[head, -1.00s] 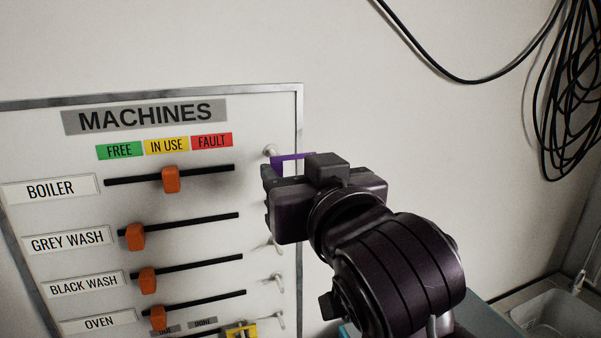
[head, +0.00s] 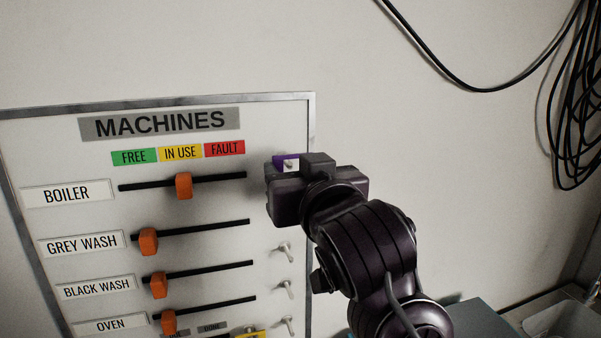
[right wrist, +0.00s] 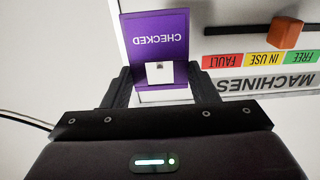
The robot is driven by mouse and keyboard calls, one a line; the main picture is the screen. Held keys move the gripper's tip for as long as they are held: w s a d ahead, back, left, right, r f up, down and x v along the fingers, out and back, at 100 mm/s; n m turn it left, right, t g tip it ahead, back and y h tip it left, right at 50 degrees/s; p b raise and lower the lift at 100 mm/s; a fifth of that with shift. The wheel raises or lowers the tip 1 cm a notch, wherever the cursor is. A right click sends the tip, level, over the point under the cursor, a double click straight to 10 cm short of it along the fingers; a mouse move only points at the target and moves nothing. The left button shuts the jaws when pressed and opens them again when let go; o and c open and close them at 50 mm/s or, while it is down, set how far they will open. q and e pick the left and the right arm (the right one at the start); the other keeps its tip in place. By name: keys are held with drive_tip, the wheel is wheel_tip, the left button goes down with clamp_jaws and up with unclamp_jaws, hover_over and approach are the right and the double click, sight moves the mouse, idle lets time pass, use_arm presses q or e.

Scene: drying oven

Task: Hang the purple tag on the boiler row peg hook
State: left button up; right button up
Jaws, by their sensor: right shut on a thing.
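The purple tag (right wrist: 160,38), printed CHECKED, is held between the fingers of my right gripper (right wrist: 161,80), which is shut on it. In the head view only a small part of the tag (head: 279,160) shows above my right gripper (head: 300,190). The boiler row peg hook (head: 289,165) shows its light tip in front of the purple, level with the boiler row. The tip appears at the tag's opening; I cannot tell how deep it sits. The right wrist view shows a pale opening in the tag. My left gripper is out of view.
The MACHINES board (head: 50,130) has sliders with orange knobs, the boiler one (head: 184,186) left of my gripper. More peg hooks (head: 285,251) line its right side below. Bare wall lies right of the board; a coiled black cable (head: 577,110) hangs far right.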

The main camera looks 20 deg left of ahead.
sight(289, 168)
drive_tip(key=shift+x, duration=1.3)
drive_tip(key=shift+w+a+f, duration=0.35)
drive_tip(key=shift+w+f, duration=0.1)
drive_tip(key=shift+f, duration=0.15)
drive_tip(key=o, duration=1)
drive_tip(key=shift+o, duration=0.2)
